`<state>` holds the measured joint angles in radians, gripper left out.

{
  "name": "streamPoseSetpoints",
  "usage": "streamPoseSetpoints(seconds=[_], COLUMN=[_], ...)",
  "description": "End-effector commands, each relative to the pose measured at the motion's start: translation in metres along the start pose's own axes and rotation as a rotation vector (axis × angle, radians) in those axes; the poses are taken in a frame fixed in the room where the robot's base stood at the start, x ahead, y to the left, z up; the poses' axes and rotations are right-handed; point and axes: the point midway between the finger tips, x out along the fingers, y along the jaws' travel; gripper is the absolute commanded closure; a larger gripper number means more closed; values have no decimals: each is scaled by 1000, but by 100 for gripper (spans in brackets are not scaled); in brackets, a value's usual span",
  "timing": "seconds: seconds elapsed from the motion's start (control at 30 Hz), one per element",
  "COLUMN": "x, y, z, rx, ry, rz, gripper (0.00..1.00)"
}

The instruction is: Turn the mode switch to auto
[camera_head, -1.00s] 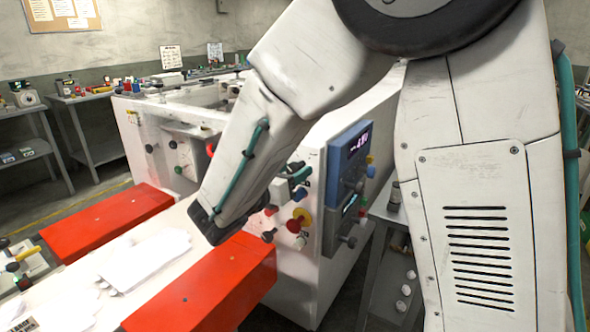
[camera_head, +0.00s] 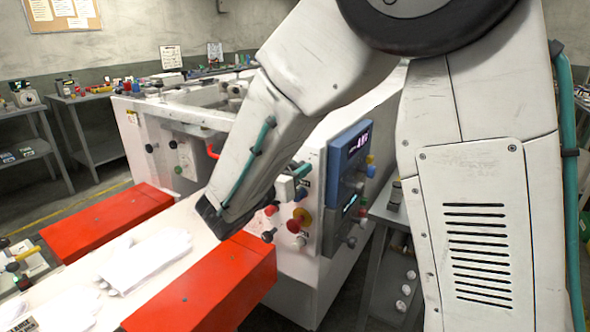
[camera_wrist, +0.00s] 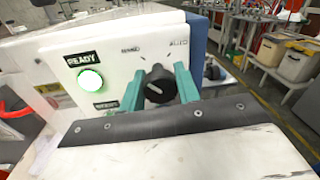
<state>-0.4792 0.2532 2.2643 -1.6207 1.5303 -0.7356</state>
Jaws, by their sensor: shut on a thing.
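The mode switch (camera_wrist: 160,86) is a black knob with a pale pointer mark on a white panel, seen in the wrist view. A label that looks like AUTO stands above right of it, and another, blurred label above left. The pale mark slants toward the upper left. My gripper (camera_wrist: 159,88) has its teal fingers on both sides of the knob and is shut on it. In the head view my gripper (camera_head: 301,171) is at the machine's front panel, partly behind my forearm, and the knob is hidden there.
A lit green button (camera_wrist: 90,79) with a READY label is left of the switch. A blue control panel (camera_head: 346,185) stands close on the right. Red blocks (camera_head: 205,285) flank the white bed.

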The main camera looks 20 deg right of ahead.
Motion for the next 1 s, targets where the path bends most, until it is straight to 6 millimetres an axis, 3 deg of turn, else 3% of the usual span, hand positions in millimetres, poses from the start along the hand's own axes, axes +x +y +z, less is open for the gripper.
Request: streamPoseSetpoints(seconds=[0.27,1.0], x=[0,0], y=[-1,-1], z=[0,-1], rx=[172,867], ry=[14,74], rz=[0,9], gripper=[91,91])
